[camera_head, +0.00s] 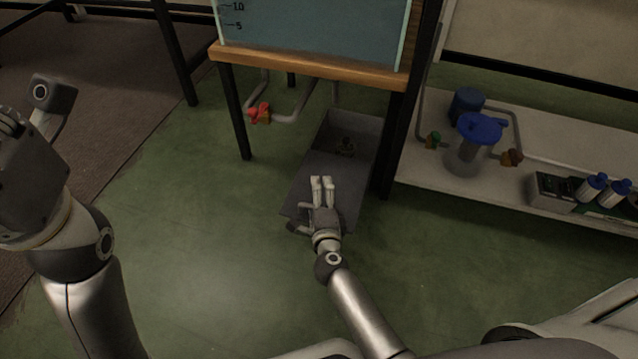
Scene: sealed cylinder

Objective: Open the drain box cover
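The drain box (368,133) is a grey box on the floor under the tank stand. Its dark inside shows at the far part, with a small fitting (346,146) in it. A flat grey cover (344,186) slopes at the near side of the box, and the box's far part is uncovered.
The tank (315,32) stands on a wooden-topped stand (305,66) with black legs close around the box. A pipe with a red valve (260,113) hangs under it. A low white shelf (440,172) with a blue-lidded jar (478,130) is at right. Green floor at left is clear.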

